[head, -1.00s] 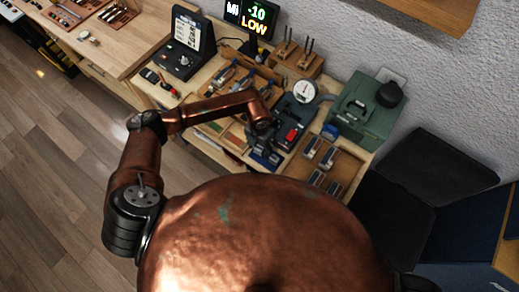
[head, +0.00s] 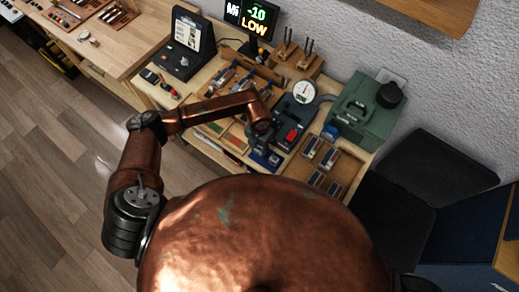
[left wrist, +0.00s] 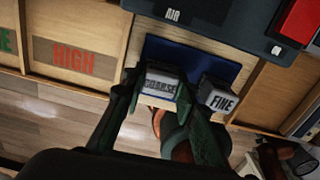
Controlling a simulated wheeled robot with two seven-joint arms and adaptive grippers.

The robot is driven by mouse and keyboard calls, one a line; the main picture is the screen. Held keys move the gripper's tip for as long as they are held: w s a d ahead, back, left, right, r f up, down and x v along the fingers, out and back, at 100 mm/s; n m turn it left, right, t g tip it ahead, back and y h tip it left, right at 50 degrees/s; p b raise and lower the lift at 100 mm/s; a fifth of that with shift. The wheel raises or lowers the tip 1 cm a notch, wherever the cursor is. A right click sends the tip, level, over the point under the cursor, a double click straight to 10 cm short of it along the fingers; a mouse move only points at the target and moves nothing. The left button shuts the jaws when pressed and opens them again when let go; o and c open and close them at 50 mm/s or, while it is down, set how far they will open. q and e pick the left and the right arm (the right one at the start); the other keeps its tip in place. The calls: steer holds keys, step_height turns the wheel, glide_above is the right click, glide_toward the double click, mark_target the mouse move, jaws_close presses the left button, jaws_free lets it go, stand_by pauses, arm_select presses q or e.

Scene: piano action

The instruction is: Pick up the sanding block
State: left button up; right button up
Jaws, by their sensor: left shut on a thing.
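The sanding block marked COARSE (left wrist: 160,86) is a small grey block between the fingers of my left gripper (left wrist: 158,98). The gripper is shut on it over a blue mat (left wrist: 200,58); I cannot tell whether the block still touches the mat. A second block marked FINE (left wrist: 217,97) lies just right of the gripper, close to the right finger. In the head view my left gripper (head: 262,146) is over the workbench's front part, and the held block is too small and hidden to make out. My right gripper is not in view.
A grey device marked AIR (left wrist: 215,22) with a red part (left wrist: 300,22) stands beyond the mat. A wooden bin marked HIGH (left wrist: 72,56) is at the left. In the head view a tray (head: 345,187) of blocks, a dial gauge (head: 304,92) and a green case (head: 360,112) stand to the right.

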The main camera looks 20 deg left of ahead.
mark_target(259, 148)
arm_select(q)
steer(key=shift+r, duration=0.45)
step_height(259, 148, up, 2)
steer(key=shift+w+r+b, duration=0.1)
steer(key=shift+b, duration=0.4)
steer(key=s+r+b, duration=0.1)
steer(key=s+r, duration=0.9)
steer(key=s, duration=0.4)
steer(key=shift+d, duration=0.15)
steer(key=shift+s, duration=0.1)
